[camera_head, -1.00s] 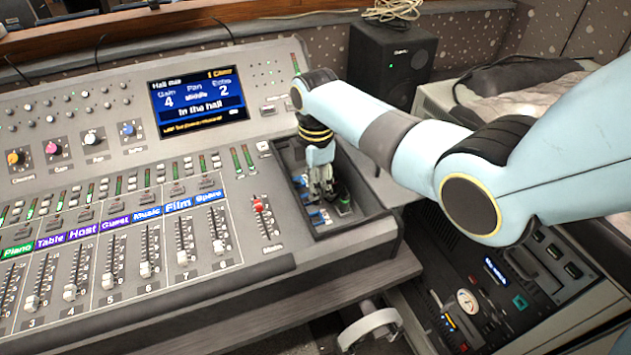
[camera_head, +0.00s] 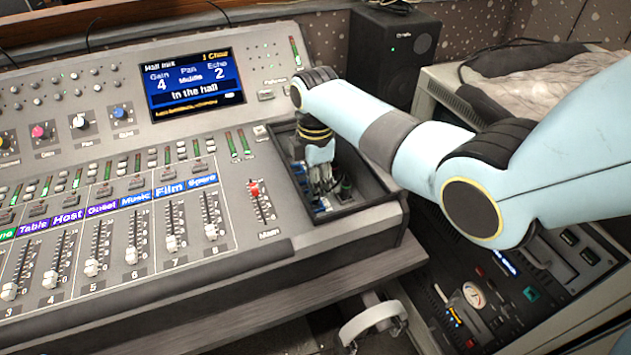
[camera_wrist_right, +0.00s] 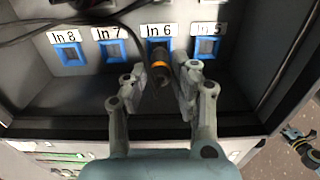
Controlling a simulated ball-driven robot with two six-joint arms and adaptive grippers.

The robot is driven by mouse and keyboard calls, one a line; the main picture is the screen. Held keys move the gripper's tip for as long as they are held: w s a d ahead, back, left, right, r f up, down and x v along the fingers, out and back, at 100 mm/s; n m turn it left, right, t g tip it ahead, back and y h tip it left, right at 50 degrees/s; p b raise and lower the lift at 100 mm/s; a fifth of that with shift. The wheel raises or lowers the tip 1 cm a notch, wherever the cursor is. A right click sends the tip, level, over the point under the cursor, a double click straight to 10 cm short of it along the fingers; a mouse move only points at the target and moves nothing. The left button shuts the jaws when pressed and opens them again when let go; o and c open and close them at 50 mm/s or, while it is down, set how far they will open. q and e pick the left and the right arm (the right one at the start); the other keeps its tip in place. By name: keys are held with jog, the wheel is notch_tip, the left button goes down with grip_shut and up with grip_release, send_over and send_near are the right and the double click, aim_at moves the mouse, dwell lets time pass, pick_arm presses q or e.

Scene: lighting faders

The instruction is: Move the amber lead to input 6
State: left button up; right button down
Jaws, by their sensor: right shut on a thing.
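My right gripper (camera_head: 321,182) reaches down into the recessed box at the console's right end. In the right wrist view its two fingers (camera_wrist_right: 160,88) are shut on the amber lead's plug (camera_wrist_right: 160,72), a dark plug with an amber ring. The plug lines up with the blue-framed socket under the label In 6 (camera_wrist_right: 157,30) and covers part of it. I cannot tell whether its tip is inside the socket.
Sockets In 5 (camera_wrist_right: 206,47), In 7 (camera_wrist_right: 112,51) and In 8 (camera_wrist_right: 70,53) sit in the same row. Dark cables (camera_wrist_right: 70,22) cross above the labels. The box's raised rim (camera_head: 372,207) surrounds the gripper. The fader console (camera_head: 130,240) lies to the left.

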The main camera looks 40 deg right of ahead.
jog(key=shift+f+p, duration=0.65)
jog(key=shift+f, duration=0.2)
dwell(3.3)
jog(key=shift+s+f, duration=0.1)
jog(key=shift+f, duration=0.15)
dwell(0.9)
jog(key=c, duration=1)
grip_release()
jog(key=shift+r, duration=0.15)
notch_tip(320, 180, up, 12)
jog(key=shift+f, duration=0.1)
jog(key=shift+f, duration=0.1)
